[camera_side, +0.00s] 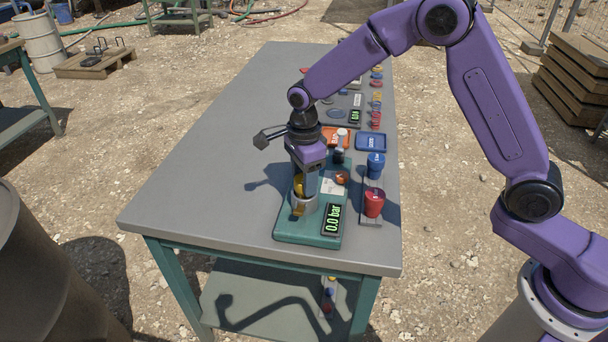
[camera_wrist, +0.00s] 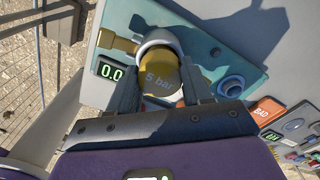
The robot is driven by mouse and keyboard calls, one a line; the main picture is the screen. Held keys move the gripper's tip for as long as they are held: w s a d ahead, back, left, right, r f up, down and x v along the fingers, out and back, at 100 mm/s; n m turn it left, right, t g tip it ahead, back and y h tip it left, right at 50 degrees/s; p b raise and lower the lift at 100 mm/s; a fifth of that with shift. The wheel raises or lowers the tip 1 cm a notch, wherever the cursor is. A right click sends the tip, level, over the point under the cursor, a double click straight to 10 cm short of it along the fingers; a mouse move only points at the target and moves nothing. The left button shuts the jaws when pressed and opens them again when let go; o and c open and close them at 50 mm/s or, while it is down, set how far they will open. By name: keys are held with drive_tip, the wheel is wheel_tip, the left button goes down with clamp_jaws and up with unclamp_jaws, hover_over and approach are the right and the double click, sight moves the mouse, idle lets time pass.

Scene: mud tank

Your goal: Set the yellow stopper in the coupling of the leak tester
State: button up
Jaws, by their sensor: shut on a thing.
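The yellow stopper (camera_side: 298,184), marked "5 bar" in the wrist view (camera_wrist: 160,74), is between the fingers of my gripper (camera_side: 303,188). The gripper, also in the wrist view (camera_wrist: 160,85), is shut on it. The metal coupling (camera_side: 306,204) stands on the teal leak tester (camera_side: 292,230). In the wrist view the coupling's rim (camera_wrist: 160,35) shows just behind the stopper. The stopper is at the coupling's mouth; I cannot tell how deep it sits, as the fingers hide part of it. The tester's display (camera_side: 332,220) reads 0.0 bar.
A red stopper (camera_side: 374,203) and a blue stopper (camera_side: 375,165) stand on a narrow rack right of the tester. Behind are an orange tray (camera_wrist: 268,112) marked "BAD", a blue tray (camera_side: 371,142) and more small equipment. The table's left side (camera_side: 200,170) is clear.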

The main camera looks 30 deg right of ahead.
drive_tip(key=shift+f, duration=0.3)
drive_tip(key=o, duration=1.5)
drive_tip(key=shift+o, duration=0.2)
drive_tip(key=shift+r, duration=3.75)
